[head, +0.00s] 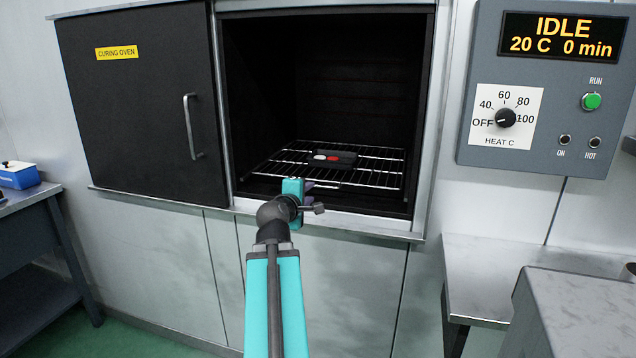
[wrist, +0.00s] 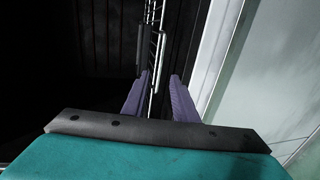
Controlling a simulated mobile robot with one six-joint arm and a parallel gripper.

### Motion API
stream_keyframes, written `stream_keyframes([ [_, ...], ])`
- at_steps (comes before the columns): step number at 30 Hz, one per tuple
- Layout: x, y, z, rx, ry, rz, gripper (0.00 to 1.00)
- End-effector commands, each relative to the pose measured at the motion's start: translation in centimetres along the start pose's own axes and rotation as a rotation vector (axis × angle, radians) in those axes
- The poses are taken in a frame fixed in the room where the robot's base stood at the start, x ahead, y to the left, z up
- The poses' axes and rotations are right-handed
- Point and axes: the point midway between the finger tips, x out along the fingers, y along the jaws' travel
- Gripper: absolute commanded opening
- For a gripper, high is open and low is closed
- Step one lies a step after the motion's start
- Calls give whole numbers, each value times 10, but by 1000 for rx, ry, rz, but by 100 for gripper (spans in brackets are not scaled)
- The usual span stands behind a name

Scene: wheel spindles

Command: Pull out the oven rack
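The oven rack (head: 375,170), a bright wire grid, lies level inside the open oven low in its cavity. It shows nearly edge-on in the wrist view (wrist: 155,22). A small dark holder (head: 345,155) with a red and a white piece sits on the rack. My gripper (head: 325,184) is at the rack's front edge, near the oven's sill. In the wrist view my two purple fingers (wrist: 158,75) stand apart, with the rack's wires in line with the gap between them. Whether either finger touches the rack is not clear. My wrist hides part of the front edge.
The black oven door (head: 140,95) with its handle stands left of the opening, clear of it. A control panel (head: 545,85) reading IDLE is on the right wall. A bench (head: 485,270) and a grey block (head: 580,305) stand at lower right. A blue box (head: 18,176) is far left.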

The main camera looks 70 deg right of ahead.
Motion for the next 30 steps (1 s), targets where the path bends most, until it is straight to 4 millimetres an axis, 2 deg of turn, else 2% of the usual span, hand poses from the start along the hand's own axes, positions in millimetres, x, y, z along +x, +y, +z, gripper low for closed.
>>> stream_keyframes([
  [5, 3, 2, 0, 0, 1, -3, 26],
  [12, 32, 1, -1, -1, 1, -2, 26],
  [30, 89, 0, -1, 0, 2, -2, 26],
])
